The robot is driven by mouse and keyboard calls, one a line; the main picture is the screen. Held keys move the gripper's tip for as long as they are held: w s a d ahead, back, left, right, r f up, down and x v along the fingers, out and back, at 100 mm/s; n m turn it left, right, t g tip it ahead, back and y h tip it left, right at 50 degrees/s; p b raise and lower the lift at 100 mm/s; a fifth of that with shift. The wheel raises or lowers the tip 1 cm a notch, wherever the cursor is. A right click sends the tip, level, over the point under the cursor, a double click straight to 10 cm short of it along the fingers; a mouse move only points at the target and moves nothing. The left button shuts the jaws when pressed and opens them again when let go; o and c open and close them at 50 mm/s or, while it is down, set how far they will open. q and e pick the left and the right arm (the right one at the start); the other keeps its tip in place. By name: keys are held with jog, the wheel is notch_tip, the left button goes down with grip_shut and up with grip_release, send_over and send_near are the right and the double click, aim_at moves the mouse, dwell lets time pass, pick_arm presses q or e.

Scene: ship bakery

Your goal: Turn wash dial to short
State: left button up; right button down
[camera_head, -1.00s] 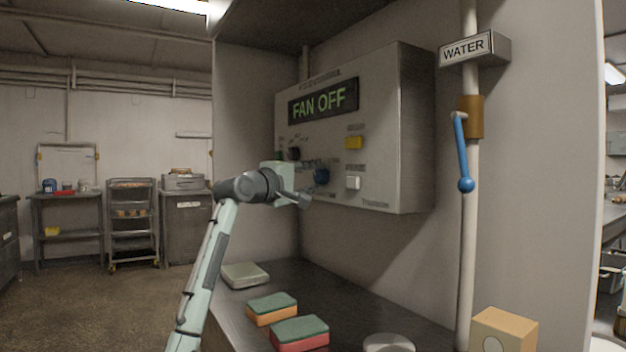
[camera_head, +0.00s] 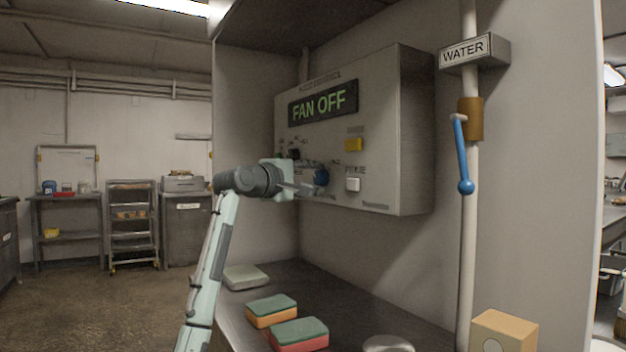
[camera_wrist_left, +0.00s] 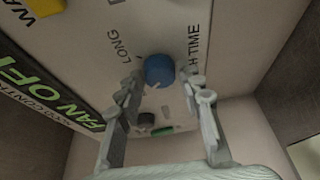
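The wash dial is a round blue knob (camera_head: 321,177) on the grey control panel (camera_head: 415,130). In the left wrist view the blue knob (camera_wrist_left: 159,70) has "LONG" printed beside it and lettering ending in "H TIME" on its other side. I cannot read its setting. My left gripper (camera_head: 312,191) is close to the panel at the knob, its fingers partly blurred against the panel. In the left wrist view the left gripper (camera_wrist_left: 168,95) has its fingers spread, with the knob showing between the tips. I cannot tell any contact. My right gripper is out of view.
The panel display (camera_head: 323,102) reads "FAN OFF". A yellow button (camera_head: 354,145), a white button (camera_head: 353,184) and a black knob (camera_head: 294,154) are near the dial. Sponges (camera_head: 299,333) lie on the counter below. A blue lever (camera_head: 462,160) hangs on the pipe at right.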

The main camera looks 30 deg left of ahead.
pick_arm(q)
jog(key=shift+o, duration=1.4)
jog(key=s+a, duration=0.1)
jog(key=s, duration=1.1)
jog(key=shift+a, duration=0.35)
